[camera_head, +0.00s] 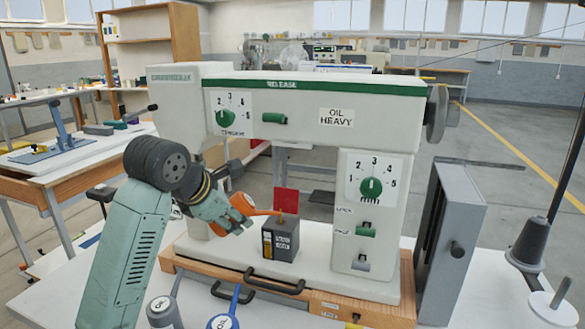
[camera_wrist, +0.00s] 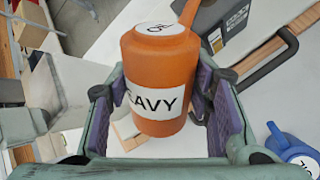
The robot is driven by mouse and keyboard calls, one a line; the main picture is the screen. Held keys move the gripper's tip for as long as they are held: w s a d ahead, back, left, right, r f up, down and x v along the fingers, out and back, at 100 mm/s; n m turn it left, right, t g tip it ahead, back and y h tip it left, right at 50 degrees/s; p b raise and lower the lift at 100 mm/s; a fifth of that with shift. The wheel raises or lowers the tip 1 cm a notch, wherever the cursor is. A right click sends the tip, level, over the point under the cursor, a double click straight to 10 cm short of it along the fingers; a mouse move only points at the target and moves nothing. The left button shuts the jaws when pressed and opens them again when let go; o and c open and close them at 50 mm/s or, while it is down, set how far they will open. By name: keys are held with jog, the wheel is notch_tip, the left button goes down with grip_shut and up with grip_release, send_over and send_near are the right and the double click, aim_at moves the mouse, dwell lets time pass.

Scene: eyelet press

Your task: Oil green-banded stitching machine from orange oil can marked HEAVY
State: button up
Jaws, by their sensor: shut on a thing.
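The stitching machine (camera_head: 315,148) is cream-white with a green band along its upper arm and a sign reading OIL HEAVY. It stands on a wooden base (camera_head: 330,303). My gripper (camera_head: 236,214) is shut on the orange oil can (camera_head: 217,228), in front of the machine's open throat. In the wrist view the can (camera_wrist: 158,62) sits between the jaws, its label reading "EAVY" with the first letter hidden. In the head view its thin spout points right, toward a small dark labelled block (camera_head: 281,240) and a red plate (camera_head: 286,199). I cannot tell whether the spout tip touches anything.
A blue can (camera_head: 222,322) and a grey can (camera_head: 164,311) stand at the front edge of view. A black handle (camera_head: 273,281) juts from the machine's front. A grey cabinet (camera_head: 450,240) and a dark thread cone (camera_head: 531,243) stand at right.

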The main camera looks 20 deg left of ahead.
jog(key=shift+f, duration=0.1)
jog(key=shift+f+h+b, duration=0.3)
jog(key=shift+f+b, duration=0.05)
jog(key=shift+b, duration=0.45)
jog(key=shift+f+t, duration=0.1)
jog(key=shift+t, duration=0.2)
jog(key=shift+a+f+n+h+b, duration=0.1)
jog(key=shift+f+n+h+b, duration=0.25)
jog(key=shift+b, duration=0.45)
jog(key=shift+f+t+h+b, duration=0.35)
jog(key=shift+f+t+b, duration=0.05)
jog(key=shift+b, duration=0.35)
jog(key=shift+s, duration=0.1)
jog(key=shift+r, duration=0.1)
